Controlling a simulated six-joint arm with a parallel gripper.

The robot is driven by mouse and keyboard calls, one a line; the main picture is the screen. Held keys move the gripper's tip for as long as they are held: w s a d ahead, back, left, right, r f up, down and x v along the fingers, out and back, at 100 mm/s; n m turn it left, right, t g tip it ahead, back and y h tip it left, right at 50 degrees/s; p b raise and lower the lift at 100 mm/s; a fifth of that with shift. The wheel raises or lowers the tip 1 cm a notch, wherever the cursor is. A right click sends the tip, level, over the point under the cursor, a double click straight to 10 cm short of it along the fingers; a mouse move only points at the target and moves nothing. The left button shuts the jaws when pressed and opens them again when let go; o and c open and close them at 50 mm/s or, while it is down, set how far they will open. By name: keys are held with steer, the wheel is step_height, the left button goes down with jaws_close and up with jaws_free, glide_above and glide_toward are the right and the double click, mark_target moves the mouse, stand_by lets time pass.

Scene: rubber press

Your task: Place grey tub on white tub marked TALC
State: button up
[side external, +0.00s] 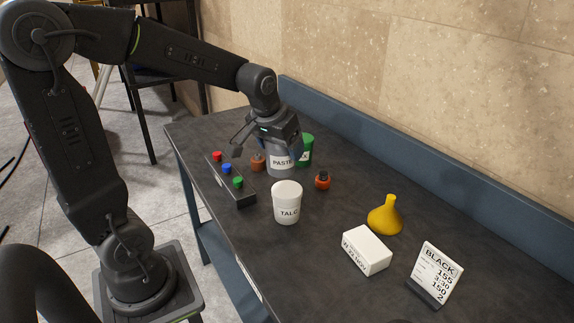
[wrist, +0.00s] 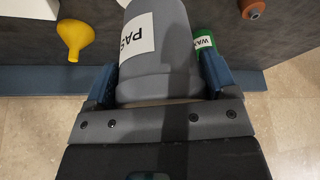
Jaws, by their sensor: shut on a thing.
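The grey tub (side external: 279,168), labelled PASTE, is upright between the fingers of my gripper (side external: 279,147) in the side view. In the wrist view the grey tub (wrist: 160,75) fills the space between the blue fingers of my gripper (wrist: 162,85), which is shut on it. Whether its base touches the table is hard to tell. The white tub marked TALC (side external: 287,205) stands upright on the table, nearer the side camera than the grey tub and apart from it. Its top is clear.
A green tub (side external: 305,150) stands close behind the grey tub. Two small orange-brown bottles (side external: 323,181) (side external: 258,162) flank it. A button box (side external: 230,180) lies left of TALC. A yellow funnel (side external: 386,216), white box (side external: 367,250) and BLACK sign (side external: 436,273) stand to the right.

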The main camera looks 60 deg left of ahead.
mark_target(287, 165)
steer(key=shift+w+d+f, duration=0.4)
steer(key=shift+w+d, duration=0.1)
steer(key=shift+d, duration=0.05)
steer(key=shift+f, duration=2)
steer(key=shift+f, duration=0.2)
steer(key=o, duration=1.1)
steer(key=shift+r, duration=0.1)
